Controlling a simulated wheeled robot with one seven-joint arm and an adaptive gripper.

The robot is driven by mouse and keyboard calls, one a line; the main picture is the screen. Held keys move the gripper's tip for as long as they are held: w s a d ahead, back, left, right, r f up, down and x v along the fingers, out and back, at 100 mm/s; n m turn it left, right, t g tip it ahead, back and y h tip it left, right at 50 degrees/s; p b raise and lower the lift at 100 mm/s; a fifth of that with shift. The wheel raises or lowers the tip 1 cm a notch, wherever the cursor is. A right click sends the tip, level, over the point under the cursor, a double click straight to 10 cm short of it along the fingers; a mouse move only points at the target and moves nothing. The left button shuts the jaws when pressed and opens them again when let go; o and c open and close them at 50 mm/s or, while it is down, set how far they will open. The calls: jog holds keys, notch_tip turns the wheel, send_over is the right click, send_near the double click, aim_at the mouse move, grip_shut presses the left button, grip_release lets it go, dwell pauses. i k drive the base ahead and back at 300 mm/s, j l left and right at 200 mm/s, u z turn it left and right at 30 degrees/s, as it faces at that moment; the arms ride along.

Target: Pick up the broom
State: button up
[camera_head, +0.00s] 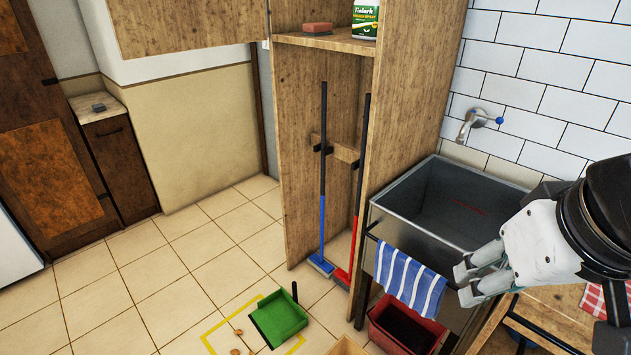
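Two long-handled brooms stand upright in the open wooden cabinet in the head view. One broom (322,215) has a handle that is dark above and blue below, with a blue head on the floor. The other broom (355,225) to its right is dark above and red below, with a red head; the cabinet's side panel is close beside it. I cannot tell which one the task means. My gripper (465,285) is at the right, in front of the sink and well apart from both brooms. Its two pale fingers are spread and nothing shows between them.
A metal sink (400,215) with a striped towel (410,280) stands between my gripper and the cabinet (400,120). A red bin (405,330) is below. A green dustpan (279,318) lies on the floor. The tiled floor at left is clear.

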aim_at(343, 279)
jog(key=k, duration=0.6)
jog(key=u, duration=1.55)
jog(key=i+j+u, duration=0.15)
jog(key=i, duration=0.6)
jog(key=i+j+u, duration=0.15)
jog(key=i, duration=0.6)
jog(key=i+l+z, duration=0.1)
jog(key=i+z, duration=0.15)
jog(key=i, duration=0.7)
jog(key=i+j+z, duration=0.1)
jog(key=i+z, duration=0.15)
jog(key=i, duration=0.65)
jog(key=i+l+z, duration=0.1)
jog(key=i+z, duration=0.2)
jog(key=i, duration=0.2)
jog(key=i+z, duration=0.3)
jog(key=i, duration=0.15)
jog(key=i+j+z, duration=0.15)
jog(key=i+z, duration=0.15)
jog(key=i, duration=0.2)
jog(key=i+j+z, duration=0.3)
jog(key=i, duration=0.2)
jog(key=i+l+z, duration=0.1)
jog(key=i+z, duration=0.25)
jog(key=i, duration=0.55)
jog(key=i+j+z, duration=0.2)
jog(key=i+z, duration=0.2)
jog(key=i, duration=0.5)
jog(key=i+z, duration=0.1)
jog(key=z, duration=1.85)
